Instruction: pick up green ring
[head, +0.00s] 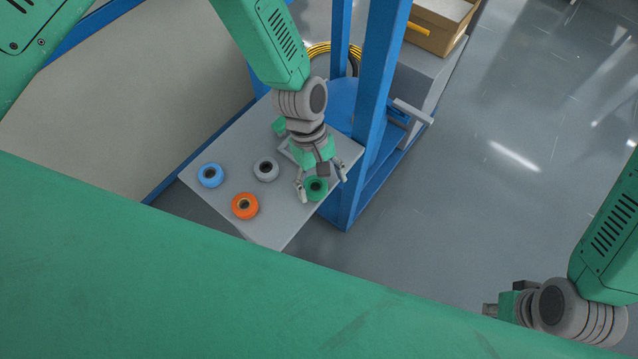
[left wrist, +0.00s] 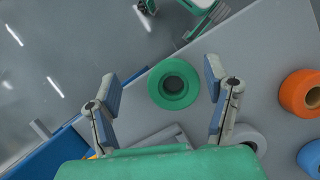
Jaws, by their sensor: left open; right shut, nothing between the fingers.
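The green ring (head: 316,189) lies flat near the right edge of the grey table. It also shows in the left wrist view (left wrist: 174,84), between my open fingers and nearer the right one. My left gripper (head: 321,183) is open and empty, with a finger to each side of the ring in the picture. I cannot tell the exact height gap. My right gripper (head: 489,310) is shut and empty, far from the table at the lower right of the head view.
A grey ring (head: 265,169), an orange ring (head: 245,206) and a blue ring (head: 210,175) lie left of the green one. Another green object (head: 279,126) is partly hidden behind my left arm. A blue post (head: 377,90) rises just right of the table (head: 268,236).

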